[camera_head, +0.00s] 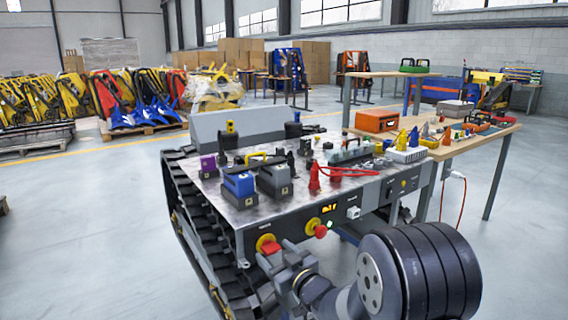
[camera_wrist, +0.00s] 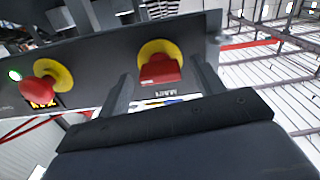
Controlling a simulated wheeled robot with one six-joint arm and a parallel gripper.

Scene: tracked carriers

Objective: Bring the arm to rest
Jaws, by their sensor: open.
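My gripper (camera_head: 272,256) is in front of the tracked carrier's (camera_head: 222,204) front panel, at the lower middle of the head view. Its jaws are open. In the wrist view the two fingers (camera_wrist: 160,78) stand one on each side of a red knob (camera_wrist: 158,68) on a yellow disc. The knob also shows in the head view (camera_head: 270,247), partly hidden by my gripper. I cannot tell whether the fingers touch it. My arm reaches in from the lower right of the head view.
A red mushroom button (camera_head: 320,231) on a yellow ring sits beside the knob, near a small green light (camera_head: 330,224). Batteries (camera_head: 238,186) and other parts stand on the carrier's top. A wooden workbench (camera_head: 478,142) is close on the right. Floor at left (camera_head: 90,240) is clear.

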